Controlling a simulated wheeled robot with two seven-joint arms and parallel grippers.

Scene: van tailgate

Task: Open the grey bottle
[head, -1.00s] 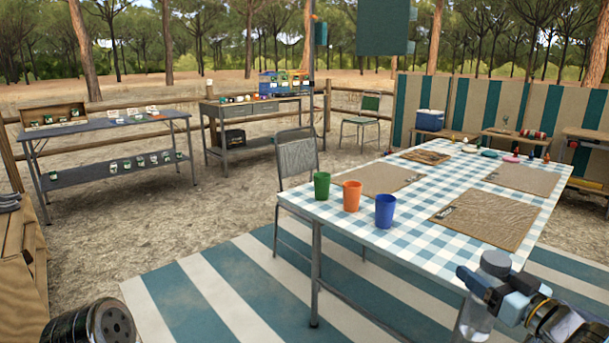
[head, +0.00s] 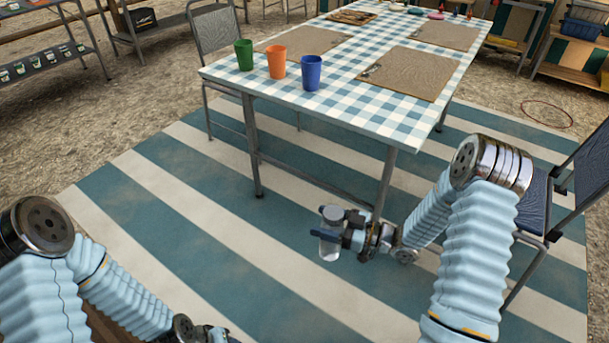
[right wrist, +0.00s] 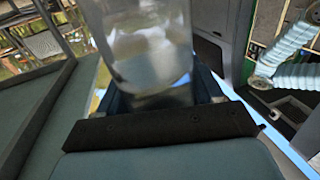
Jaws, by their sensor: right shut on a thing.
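The grey bottle (head: 329,246) has a clear body and a grey top, and it is about upright in the head view. My right gripper (head: 343,238) is shut on it and holds it in the air in front of the table, above the striped mat. In the right wrist view the bottle's see-through body (right wrist: 150,45) fills the upper middle, between the fingers. My left gripper (head: 212,334) is only partly in view at the bottom edge of the head view, low and to the left of the bottle. Its fingers are too cut off to read.
A table with a blue checked cloth (head: 345,100) stands ahead, with a green cup (head: 244,55), an orange cup (head: 276,62) and a blue cup (head: 311,73) near its front left corner. A chair (head: 575,185) stands at the right. The striped mat (head: 215,215) is clear between my arms.

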